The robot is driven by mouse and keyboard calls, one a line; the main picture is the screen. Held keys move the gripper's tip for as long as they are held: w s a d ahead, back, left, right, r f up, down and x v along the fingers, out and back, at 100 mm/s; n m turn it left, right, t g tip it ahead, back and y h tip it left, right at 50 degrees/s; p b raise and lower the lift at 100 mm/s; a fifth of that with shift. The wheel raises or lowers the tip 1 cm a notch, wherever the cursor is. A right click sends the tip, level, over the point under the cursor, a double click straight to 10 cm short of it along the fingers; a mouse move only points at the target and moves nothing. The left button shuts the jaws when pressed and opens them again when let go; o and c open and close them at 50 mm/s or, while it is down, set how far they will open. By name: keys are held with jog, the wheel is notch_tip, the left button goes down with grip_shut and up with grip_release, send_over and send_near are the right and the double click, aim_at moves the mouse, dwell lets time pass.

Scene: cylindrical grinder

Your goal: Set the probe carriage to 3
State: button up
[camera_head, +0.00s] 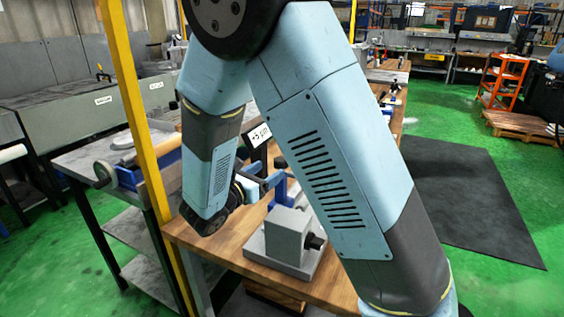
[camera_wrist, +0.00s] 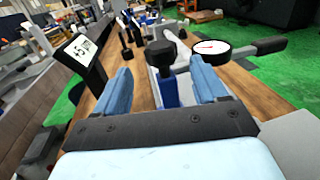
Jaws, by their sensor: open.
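A black knob (camera_wrist: 160,52) on a blue upright part (camera_wrist: 167,92) shows between my fingers in the wrist view; it looks like the probe carriage, but I cannot be sure. My gripper (camera_wrist: 160,80) is open, with one blue finger on each side of that part and no clear contact. A round dial gauge (camera_wrist: 210,47) with a red needle is just right of the knob. A sign (camera_head: 260,134) reading about +3 µm also stands at left in the wrist view (camera_wrist: 80,48). In the head view my arm hides much of the gripper area.
A grey block fixture (camera_head: 287,232) with a dark round end sits on the wooden bench (camera_head: 215,243). A yellow post (camera_head: 133,95) rises left of my arm. More small devices line the bench beyond. Green floor and a dark mat (camera_head: 470,190) lie open to the right.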

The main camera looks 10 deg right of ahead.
aim_at(284, 161)
jog(key=x, duration=0.8)
jog(key=shift+w+d, duration=0.15)
